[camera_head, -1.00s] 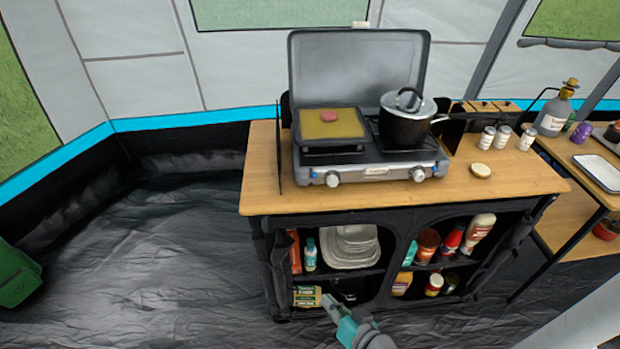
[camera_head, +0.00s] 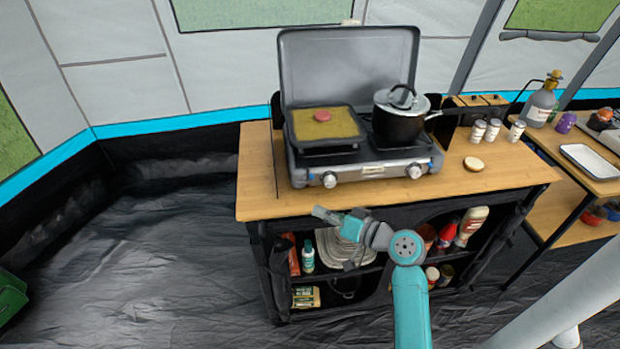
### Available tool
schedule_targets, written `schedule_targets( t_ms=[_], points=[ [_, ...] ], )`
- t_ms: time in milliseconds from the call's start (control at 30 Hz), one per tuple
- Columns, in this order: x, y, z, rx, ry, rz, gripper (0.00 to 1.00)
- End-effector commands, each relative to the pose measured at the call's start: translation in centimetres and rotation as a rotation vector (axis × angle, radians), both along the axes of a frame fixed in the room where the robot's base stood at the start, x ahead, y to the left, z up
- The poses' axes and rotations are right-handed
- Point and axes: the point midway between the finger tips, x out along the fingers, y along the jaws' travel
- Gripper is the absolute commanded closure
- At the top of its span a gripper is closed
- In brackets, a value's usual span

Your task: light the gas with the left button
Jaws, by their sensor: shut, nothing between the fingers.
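The two-burner gas stove (camera_head: 355,171) stands on the wooden counter with its grey lid raised. Its left button, a round silver knob (camera_head: 329,180), is on the front panel below the griddle. The right knob (camera_head: 414,171) is below the pot. My gripper (camera_head: 318,212) is shut and empty. It appears in front of the counter's front edge, just below the left knob in the picture, and points to the left. It is apart from the knob. Both knobs are in plain sight.
A griddle with a pink piece (camera_head: 322,116) sits on the left burner, and a lidded pot (camera_head: 399,115) on the right one. White-capped jars (camera_head: 492,130) and a bun (camera_head: 473,163) are on the counter's right. Shelves below hold plates and bottles. The counter's left end is clear.

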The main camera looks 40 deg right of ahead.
Motion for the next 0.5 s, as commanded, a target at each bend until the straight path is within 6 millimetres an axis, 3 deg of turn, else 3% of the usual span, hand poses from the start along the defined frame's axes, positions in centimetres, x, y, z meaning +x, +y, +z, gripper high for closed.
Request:
schedule_targets(
  t_ms=[500],
  points=[
    [0.84,-0.56,0.00,-0.001,0.000,0.000,1.00]
  ],
)
